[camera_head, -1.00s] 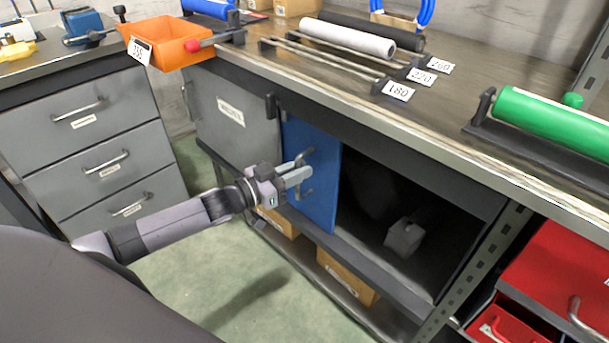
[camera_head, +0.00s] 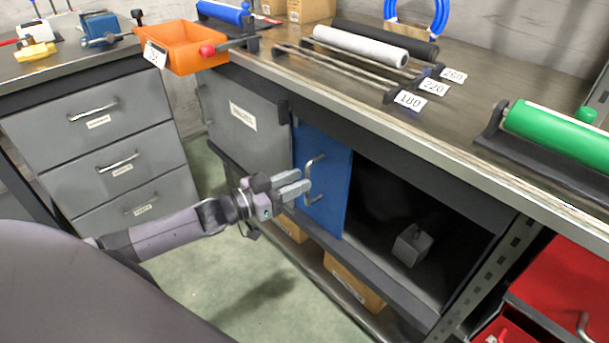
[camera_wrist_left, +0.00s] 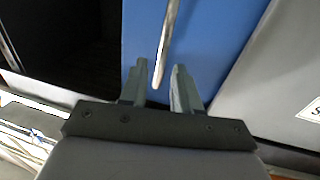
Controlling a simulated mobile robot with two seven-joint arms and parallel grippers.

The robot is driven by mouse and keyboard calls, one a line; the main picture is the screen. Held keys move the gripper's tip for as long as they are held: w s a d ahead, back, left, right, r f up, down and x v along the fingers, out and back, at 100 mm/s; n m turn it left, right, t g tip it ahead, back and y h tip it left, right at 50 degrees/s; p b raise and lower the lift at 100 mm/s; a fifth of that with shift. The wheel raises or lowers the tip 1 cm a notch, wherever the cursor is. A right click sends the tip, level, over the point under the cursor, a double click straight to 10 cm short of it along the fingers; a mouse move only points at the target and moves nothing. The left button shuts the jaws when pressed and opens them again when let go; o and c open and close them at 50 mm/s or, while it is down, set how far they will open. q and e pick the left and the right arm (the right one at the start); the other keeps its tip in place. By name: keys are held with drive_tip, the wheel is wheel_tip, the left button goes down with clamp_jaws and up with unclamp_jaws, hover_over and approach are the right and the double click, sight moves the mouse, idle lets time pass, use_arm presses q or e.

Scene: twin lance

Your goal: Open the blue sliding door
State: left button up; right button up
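The blue sliding door (camera_head: 335,193) stands toward the left in the cabinet under the bench, with a dark opening to its right in the head view. Its metal bar handle (camera_head: 312,168) is on the door's left part. My left gripper (camera_head: 303,182) is open and empty, just in front of the handle. In the left wrist view the blue door (camera_wrist_left: 215,40) fills the middle, and the handle (camera_wrist_left: 166,45) ends near the gap between the parted fingertips (camera_wrist_left: 160,80). My right gripper is not in view.
A grey block (camera_head: 412,244) sits inside the dark opening. A grey panel (camera_head: 245,125) is left of the door. A grey drawer unit (camera_head: 105,150) stands at the left, red drawers (camera_head: 565,290) at the lower right. Boxes (camera_head: 352,283) lie on the lower shelf.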

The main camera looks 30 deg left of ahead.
use_arm(q)
drive_tip(key=shift+p+v, duration=0.3)
drive_tip(key=shift+v, duration=1.5)
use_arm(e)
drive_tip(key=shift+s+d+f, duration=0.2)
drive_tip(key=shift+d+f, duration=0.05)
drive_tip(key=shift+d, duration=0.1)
